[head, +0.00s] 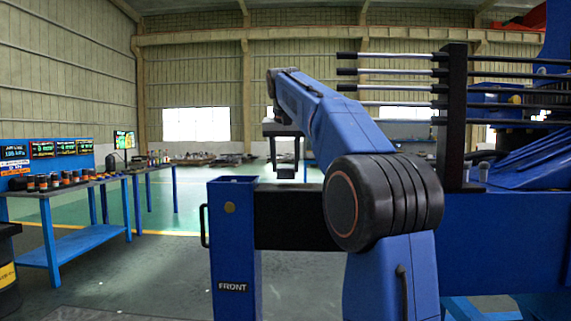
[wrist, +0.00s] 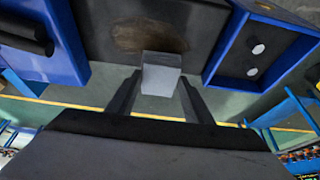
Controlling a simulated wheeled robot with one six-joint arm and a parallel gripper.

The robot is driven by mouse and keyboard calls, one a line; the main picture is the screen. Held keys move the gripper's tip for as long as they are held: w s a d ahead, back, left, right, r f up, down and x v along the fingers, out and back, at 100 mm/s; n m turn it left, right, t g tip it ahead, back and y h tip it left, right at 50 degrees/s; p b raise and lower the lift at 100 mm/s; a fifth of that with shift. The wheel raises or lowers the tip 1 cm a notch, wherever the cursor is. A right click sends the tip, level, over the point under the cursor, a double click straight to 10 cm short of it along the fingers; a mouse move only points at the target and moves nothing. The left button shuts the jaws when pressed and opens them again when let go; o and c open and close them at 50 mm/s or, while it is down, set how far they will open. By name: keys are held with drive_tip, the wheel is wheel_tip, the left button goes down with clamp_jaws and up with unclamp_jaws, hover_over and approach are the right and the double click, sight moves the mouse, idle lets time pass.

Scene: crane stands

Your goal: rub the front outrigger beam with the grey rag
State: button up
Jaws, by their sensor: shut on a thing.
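The front outrigger beam (head: 292,218) is a black bar between the blue post marked FRONT (head: 235,250) and the blue crane body. In the wrist view the dark beam (wrist: 98,32) carries a brown smudge (wrist: 150,36). My gripper (head: 286,158) points down above and behind the beam in the head view. In the wrist view my gripper (wrist: 160,88) is shut on the grey rag (wrist: 161,76), a pale grey block at its fingertips. The rag overlaps the smudge's lower edge there; I cannot tell whether it touches the beam.
A blue workbench (head: 80,187) with several small items and screens stands at the left, beside a dark bin (head: 8,270). The blue crane body (head: 510,240) fills the right, with several rods (head: 400,72) above it. Open floor (head: 160,270) lies left of the post.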

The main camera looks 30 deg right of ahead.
sight(292, 168)
drive_tip(key=shift+f, duration=1)
idle(0.3)
drive_tip(key=shift+s+a+r, duration=0.1)
drive_tip(key=shift+s+a, duration=0.45)
drive_tip(key=shift+s, duration=0.25)
drive_tip(key=shift+s+a+r, duration=0.1)
drive_tip(key=shift+s+a, duration=0.4)
drive_tip(key=shift+s, duration=0.25)
drive_tip(key=shift+s+a+f, duration=0.1)
drive_tip(key=shift+s+a, duration=0.45)
drive_tip(key=shift+s, duration=0.25)
drive_tip(key=shift+s+a+f, duration=0.1)
drive_tip(key=shift+s+a, duration=0.4)
drive_tip(key=shift+s, duration=0.3)
drive_tip(key=shift+s+d+f, duration=0.2)
drive_tip(key=shift+s+d, duration=0.45)
drive_tip(key=shift+d, duration=0.25)
drive_tip(key=shift+w+d+r, duration=0.1)
drive_tip(key=shift+w+d, duration=0.6)
drive_tip(key=shift+w, duration=0.35)
drive_tip(key=shift+w+d+f, duration=0.1)
drive_tip(key=shift+w+d, duration=0.6)
drive_tip(key=shift+w, duration=0.35)
drive_tip(key=shift+w+d+r, duration=0.1)
drive_tip(key=shift+w+d, duration=0.6)
drive_tip(key=shift+w, duration=0.35)
drive_tip(key=shift+s+d+r, duration=0.15)
drive_tip(key=shift+s+d, duration=0.25)
drive_tip(key=shift+d, duration=0.2)
drive_tip(key=shift+s, duration=0.1)
